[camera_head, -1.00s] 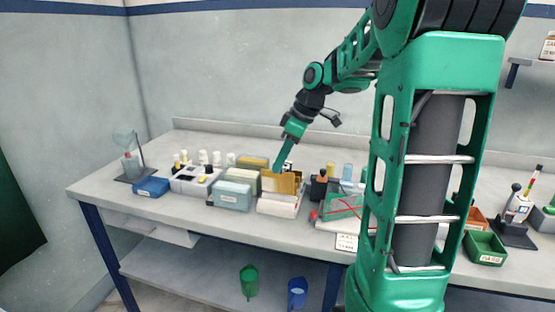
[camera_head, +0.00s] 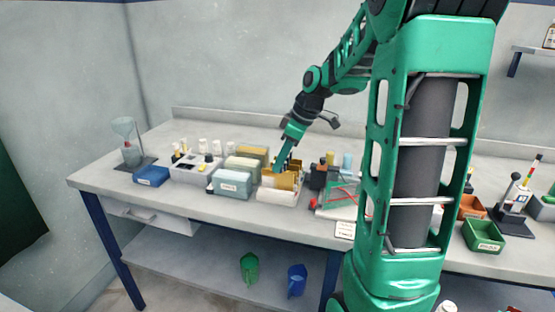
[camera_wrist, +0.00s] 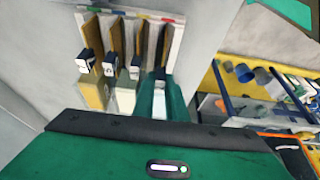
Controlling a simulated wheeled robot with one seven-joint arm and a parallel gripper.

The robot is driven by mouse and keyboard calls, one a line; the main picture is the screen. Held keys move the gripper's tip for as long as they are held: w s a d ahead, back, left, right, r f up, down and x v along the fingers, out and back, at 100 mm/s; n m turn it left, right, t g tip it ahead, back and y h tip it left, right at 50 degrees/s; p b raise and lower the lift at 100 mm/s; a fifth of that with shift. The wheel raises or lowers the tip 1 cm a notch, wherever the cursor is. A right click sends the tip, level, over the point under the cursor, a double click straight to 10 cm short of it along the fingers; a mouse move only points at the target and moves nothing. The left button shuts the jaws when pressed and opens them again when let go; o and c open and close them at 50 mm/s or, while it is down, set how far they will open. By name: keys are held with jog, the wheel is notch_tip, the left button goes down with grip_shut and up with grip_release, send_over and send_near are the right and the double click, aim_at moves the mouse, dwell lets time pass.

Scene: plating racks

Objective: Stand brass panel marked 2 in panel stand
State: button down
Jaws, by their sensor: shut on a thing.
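My gripper (camera_head: 278,169) reaches down at the white panel stand (camera_head: 281,197) on the bench. It is shut on a brass panel (camera_head: 276,181), which stands roughly upright at the stand. In the wrist view, my green fingers (camera_wrist: 160,97) close at the right end of a row of panels in the stand (camera_wrist: 177,35). Several tagged panels stand side by side to the left of the fingers, the leftmost a brass one (camera_wrist: 90,92). The fingers cover much of the held panel. I cannot read its number, nor tell how deep its lower edge sits.
Left of the stand are a pale blue block (camera_head: 232,184), a tray with bottles (camera_head: 190,171) and a blue box (camera_head: 152,176). Close on the right are dark bottles (camera_head: 318,178) and a green-framed rack (camera_head: 340,198). The bench front is clear.

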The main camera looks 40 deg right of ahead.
jog(key=shift+f, duration=0.85)
jog(key=c, duration=1.7)
grip_release()
jog(key=v, duration=1)
jog(key=shift+s+d+r, duration=0.1)
jog(key=shift+r, duration=0.15)
